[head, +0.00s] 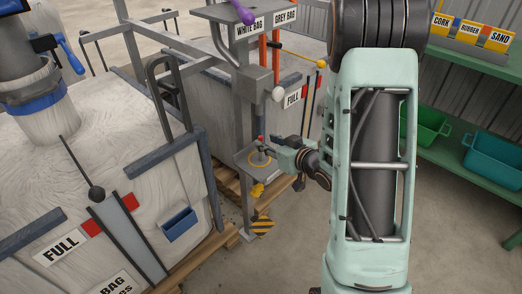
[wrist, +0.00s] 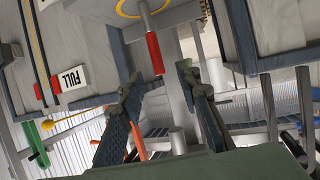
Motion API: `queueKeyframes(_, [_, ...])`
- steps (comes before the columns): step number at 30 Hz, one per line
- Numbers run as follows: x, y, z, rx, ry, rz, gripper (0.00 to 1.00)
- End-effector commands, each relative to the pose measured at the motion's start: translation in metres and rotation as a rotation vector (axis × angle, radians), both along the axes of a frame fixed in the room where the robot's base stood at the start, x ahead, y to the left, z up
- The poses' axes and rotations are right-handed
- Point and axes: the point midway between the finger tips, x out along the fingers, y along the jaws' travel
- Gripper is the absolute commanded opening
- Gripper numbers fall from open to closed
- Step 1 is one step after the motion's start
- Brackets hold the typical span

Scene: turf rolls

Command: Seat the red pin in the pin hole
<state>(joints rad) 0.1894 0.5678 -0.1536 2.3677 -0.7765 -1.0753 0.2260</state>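The red pin (head: 260,139) stands upright over a small grey plate with a yellow ring (head: 261,161) on the post. In the wrist view the pin's red handle (wrist: 153,52) continues into a grey shaft that meets the plate inside the yellow ring (wrist: 125,12). How deep the shaft sits in the hole cannot be told. My gripper (head: 267,148) is beside the pin, just above the plate. In the wrist view its two fingers (wrist: 160,76) are apart, with the pin's red end near the gap between the tips; no contact shows.
A grey post (head: 254,100) carries signs for white bag and grey bag. A large white bag (head: 90,150) marked FULL stands at left, and another behind the post. Green shelving with bins (head: 424,128) is at right. Floor between is clear.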

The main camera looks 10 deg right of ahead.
Motion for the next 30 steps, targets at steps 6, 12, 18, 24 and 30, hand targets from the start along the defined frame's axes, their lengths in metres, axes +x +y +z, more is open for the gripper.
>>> queueKeyframes(6, [0.024,0.010,-0.010,-0.002,-0.002,0.004,0.31])
queueKeyframes(12, [0.045,0.017,-0.017,-0.002,-0.002,0.001,0.31])
queueKeyframes(18, [0.048,0.017,-0.017,-0.002,-0.001,-0.001,0.31])
queueKeyframes(24, [0.048,0.017,-0.017,-0.002,-0.001,-0.001,0.17])
queueKeyframes(30, [0.047,0.017,-0.017,-0.002,-0.001,-0.001,0.00])
